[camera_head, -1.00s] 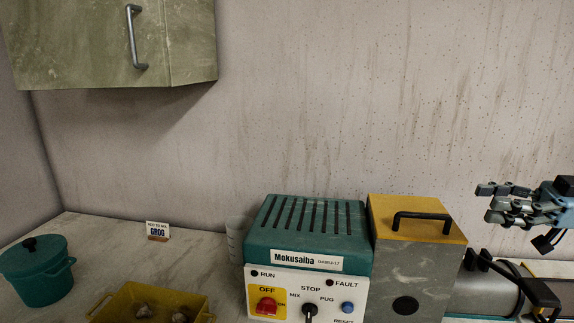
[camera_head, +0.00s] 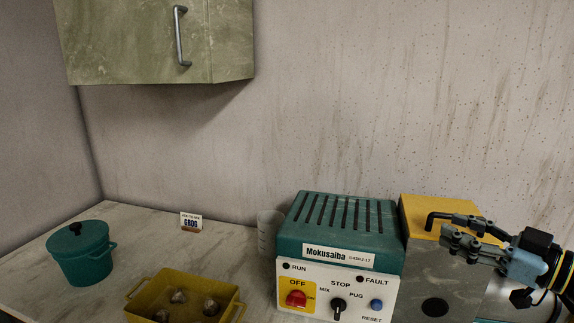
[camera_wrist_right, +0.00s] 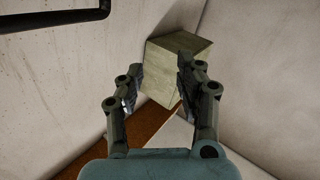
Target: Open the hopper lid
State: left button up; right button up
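The hopper lid (camera_head: 412,208) is the yellow top of the grey box at the right of the machine, and it looks shut. Its black handle (camera_head: 430,218) shows only at its left end; my right gripper hides the rest. My right gripper (camera_head: 453,230) comes in from the right with its fingers in front of the lid and handle. In the right wrist view its two fingers (camera_wrist_right: 156,70) are apart with nothing between them. A black bar (camera_wrist_right: 65,19), probably the handle, lies at upper left there, outside the fingers. My left gripper is not in view.
The teal machine (camera_head: 340,220) with its switch panel stands left of the hopper. A yellow tray (camera_head: 150,292) with several lumps, a teal pot (camera_head: 80,255) and a small sign (camera_head: 191,222) are on the counter. A cabinet (camera_head: 150,45) hangs upper left.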

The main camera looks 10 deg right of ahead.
jog(key=s+a+f+m+g+h, duration=0.3)
jog(key=s+a+f+m+h, duration=0.3)
jog(key=h, duration=0.3)
jog(key=s+a+f+g, duration=0.1)
jog(key=s+a+g, duration=0.2)
jog(key=s, duration=0.3)
jog(key=s+a+f+m+g, duration=0.1)
jog(key=s+a+g, duration=0.15)
jog(key=s, duration=0.25)
jog(key=s+a+f+g, duration=0.1)
jog(key=s+a+g, duration=0.1)
jog(key=s+g, duration=0.3)
notch_tip(320, 180, down, 34)
jog(key=s+d+f+b, duration=0.1)
jog(key=s+d+b, duration=0.15)
jog(key=b, duration=0.85)
jog(key=s+f+b, duration=0.4)
jog(key=s+f, duration=0.5)
jog(key=f, duration=0.4)
jog(key=s+d+f+g+b, duration=0.1)
jog(key=s+f+b, duration=0.4)
jog(key=s+f, duration=0.4)
notch_tip(320, 180, down, 5)
jog(key=shift+s+f+m, duration=0.1)
jog(key=shift+s+m, duration=0.2)
jog(key=shift+s, duration=0.1)
